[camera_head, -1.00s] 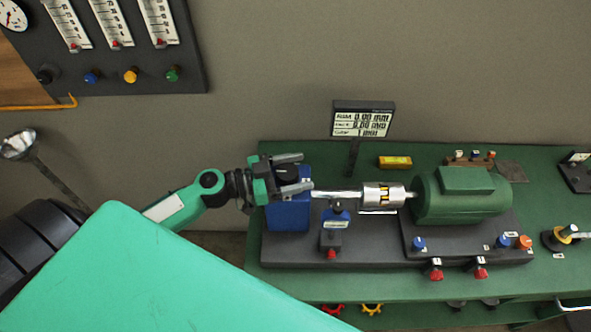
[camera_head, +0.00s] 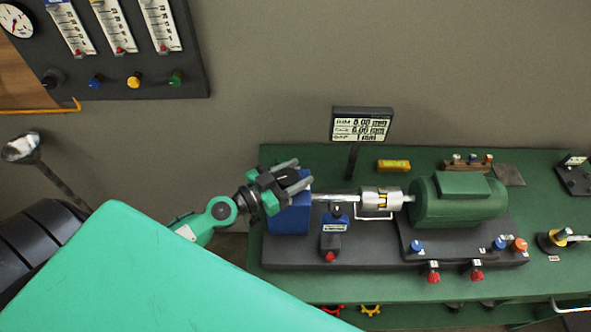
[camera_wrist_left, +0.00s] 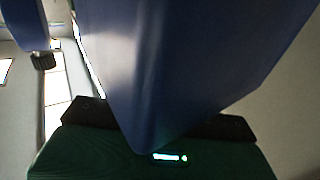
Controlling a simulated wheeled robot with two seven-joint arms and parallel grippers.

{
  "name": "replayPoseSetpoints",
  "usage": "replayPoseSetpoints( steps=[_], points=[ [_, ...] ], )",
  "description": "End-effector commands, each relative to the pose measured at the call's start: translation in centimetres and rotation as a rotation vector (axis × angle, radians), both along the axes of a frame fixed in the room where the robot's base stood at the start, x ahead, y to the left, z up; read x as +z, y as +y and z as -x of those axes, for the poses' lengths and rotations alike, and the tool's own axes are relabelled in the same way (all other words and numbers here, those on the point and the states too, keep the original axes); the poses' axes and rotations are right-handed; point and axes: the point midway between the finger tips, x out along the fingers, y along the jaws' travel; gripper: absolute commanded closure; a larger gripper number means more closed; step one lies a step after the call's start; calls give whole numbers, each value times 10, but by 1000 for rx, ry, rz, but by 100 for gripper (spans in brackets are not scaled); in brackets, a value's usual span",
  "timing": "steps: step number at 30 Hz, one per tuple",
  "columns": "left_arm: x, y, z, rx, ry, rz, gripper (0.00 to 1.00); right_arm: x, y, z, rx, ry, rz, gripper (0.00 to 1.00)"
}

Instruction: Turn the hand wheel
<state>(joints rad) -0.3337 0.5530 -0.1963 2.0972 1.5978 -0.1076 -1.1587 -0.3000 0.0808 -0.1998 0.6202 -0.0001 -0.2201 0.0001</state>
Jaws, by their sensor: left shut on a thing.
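My left gripper (camera_head: 290,177) reaches in from the left over the top of a blue block (camera_head: 288,219) at the left end of the machine. Its two grey fingers are shut on a dark round part, which looks like the hand wheel (camera_head: 285,174). The fingers and wrist hide much of the wheel. In the left wrist view the blue block (camera_wrist_left: 165,70) fills the middle, close to the camera. My right gripper is not in view.
A shaft and silver coupling (camera_head: 382,199) link the block to a green motor (camera_head: 460,200). A small blue device (camera_head: 335,224) stands in front of the shaft. A display (camera_head: 362,124) rises behind. Red knobs (camera_head: 433,272) line the front edge.

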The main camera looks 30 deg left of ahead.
Motion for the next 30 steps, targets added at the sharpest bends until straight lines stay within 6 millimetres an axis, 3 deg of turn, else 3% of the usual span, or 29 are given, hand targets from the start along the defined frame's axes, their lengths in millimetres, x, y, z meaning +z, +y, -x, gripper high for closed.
replayPoseSetpoints(
  steps=[1, 15, 22, 30],
  points=[
    [7, 0, 0, 39, 6, 2, 75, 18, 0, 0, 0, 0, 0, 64],
    [8, 7, -2, 395, 4, 5, 75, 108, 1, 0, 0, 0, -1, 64],
    [4, 9, -2, 547, 1, 5, 75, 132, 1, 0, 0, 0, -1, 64],
    [1, 12, -2, 675, -3, 5, 75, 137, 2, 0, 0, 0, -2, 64]
  ],
)
